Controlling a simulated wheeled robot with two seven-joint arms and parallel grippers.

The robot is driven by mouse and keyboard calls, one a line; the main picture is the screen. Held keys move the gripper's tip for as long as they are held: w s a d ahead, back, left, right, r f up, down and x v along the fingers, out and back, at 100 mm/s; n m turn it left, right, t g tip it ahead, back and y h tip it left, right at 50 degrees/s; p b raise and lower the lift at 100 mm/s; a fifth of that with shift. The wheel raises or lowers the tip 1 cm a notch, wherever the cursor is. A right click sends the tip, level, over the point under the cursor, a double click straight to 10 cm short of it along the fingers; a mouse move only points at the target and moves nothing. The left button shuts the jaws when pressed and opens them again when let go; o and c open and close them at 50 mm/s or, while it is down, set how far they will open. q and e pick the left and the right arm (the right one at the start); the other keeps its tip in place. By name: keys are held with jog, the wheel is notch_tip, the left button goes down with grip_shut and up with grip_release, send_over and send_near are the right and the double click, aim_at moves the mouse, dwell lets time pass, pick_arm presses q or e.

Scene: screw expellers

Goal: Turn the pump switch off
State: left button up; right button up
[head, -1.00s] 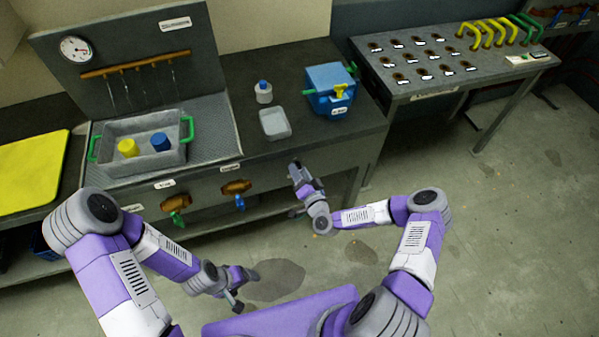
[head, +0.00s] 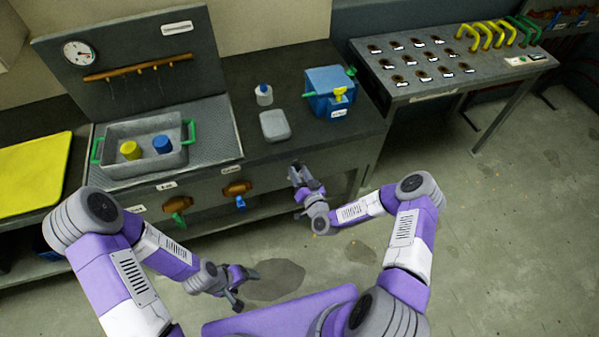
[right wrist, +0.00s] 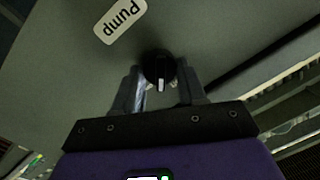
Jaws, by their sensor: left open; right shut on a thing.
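The pump switch (right wrist: 160,66) is a round black knob with a white line, on a grey panel in the right wrist view. The line points down in that picture, towards my gripper. A white label reading "Pump" (right wrist: 120,20) shows upside down beside it. My right gripper (right wrist: 162,80) is shut on the knob, one finger on each side. In the head view my right gripper (head: 296,172) is at the front of the bench, and it hides the switch there. My left gripper (head: 238,288) is open and empty, low in front of the bench.
A grey basin (head: 150,164) with a yellow and a blue cup stands on the bench under a brown pipe (head: 135,69). Two brown valves with green (head: 177,203) and blue (head: 237,188) handles sit on the bench front, left of my right gripper. The floor is clear.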

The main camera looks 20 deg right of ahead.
jog(key=n, duration=0.3)
jog(key=shift+a+r+n+p, duration=0.1)
jog(key=shift+r+n+p, duration=0.05)
jog(key=shift+n+p, duration=0.2)
jog(key=shift+n+h, duration=0.5)
jog(key=shift+n, duration=1.25)
jog(key=shift+g, duration=0.3)
jog(key=o, duration=1.1)
jog(key=shift+c, duration=0.2)
jog(key=s+p, duration=0.1)
jog(key=s, duration=0.6)
jog(key=shift+s+d+r, duration=0.3)
jog(key=shift+d, duration=0.05)
jog(key=shift+a, duration=0.1)
